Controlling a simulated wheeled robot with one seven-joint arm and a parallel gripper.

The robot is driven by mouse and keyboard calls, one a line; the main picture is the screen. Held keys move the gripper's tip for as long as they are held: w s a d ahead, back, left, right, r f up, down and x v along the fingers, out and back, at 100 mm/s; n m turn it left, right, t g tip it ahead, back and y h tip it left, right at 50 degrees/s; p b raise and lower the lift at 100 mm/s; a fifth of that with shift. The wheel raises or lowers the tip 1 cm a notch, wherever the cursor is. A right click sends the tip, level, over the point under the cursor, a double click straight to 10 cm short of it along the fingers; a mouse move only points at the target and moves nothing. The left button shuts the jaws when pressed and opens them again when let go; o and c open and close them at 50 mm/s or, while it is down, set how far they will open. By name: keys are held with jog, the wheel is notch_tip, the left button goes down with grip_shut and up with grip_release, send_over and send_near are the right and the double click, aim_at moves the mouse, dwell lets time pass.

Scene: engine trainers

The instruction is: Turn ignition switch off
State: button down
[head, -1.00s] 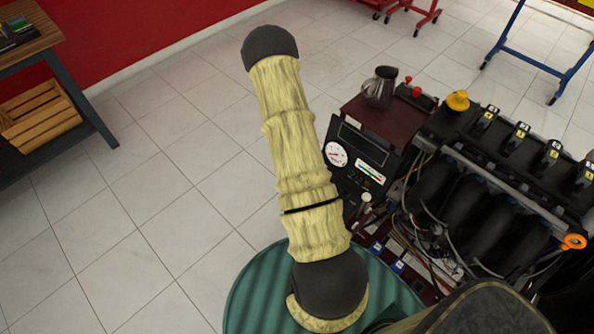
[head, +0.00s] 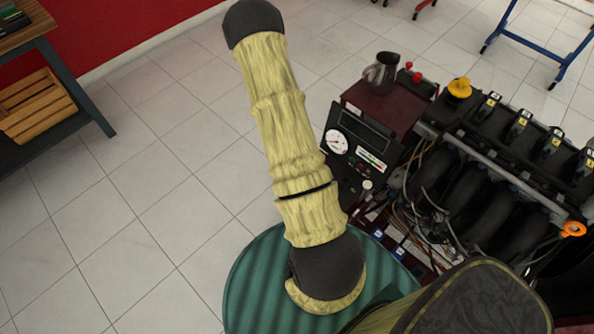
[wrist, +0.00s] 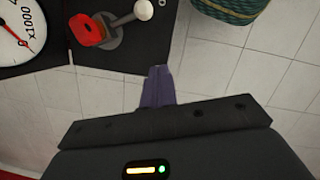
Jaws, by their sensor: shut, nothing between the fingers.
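The engine trainer's dark control panel (head: 345,170) stands right of my arm in the head view, with a white round gauge (head: 337,143) on it. In the wrist view the gauge (wrist: 15,30) is at the upper left. Beside it are a red switch-like part (wrist: 87,30) and a grey lever with a pale ball knob (wrist: 143,10). No label shows which control is the ignition switch. My gripper (wrist: 157,72) is shut and empty, its purple fingertips below the ball knob in the picture and apart from it. My gripper is hidden in the head view.
The engine (head: 490,180) with hoses and loose wires stands right of the panel. A metal jug (head: 381,72) stands on the trainer's dark red top. A wooden crate (head: 35,105) sits on a bench shelf at left. Tiled floor is clear left of my arm.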

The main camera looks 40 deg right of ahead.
jog(key=s+v, duration=0.1)
jog(key=v, duration=0.5)
jog(key=shift+r, duration=0.6)
jog(key=shift+w+a, duration=0.1)
jog(key=shift+w, duration=0.15)
jog(key=s+a+r+m+t+p, duration=0.2)
jog(key=a+r, duration=0.6)
jog(key=r, duration=0.5)
jog(key=s+a+r+m+t+y+p, duration=0.1)
jog(key=s+a+r+m+t+p, duration=0.2)
jog(key=a+r, duration=0.6)
notch_tip(320, 180, up, 4)
jog(key=shift+s+a+f+m+p, duration=0.1)
jog(key=shift+s+a+m+p, duration=0.15)
jog(key=shift+s+m+p, duration=0.2)
jog(key=shift+d, duration=0.1)
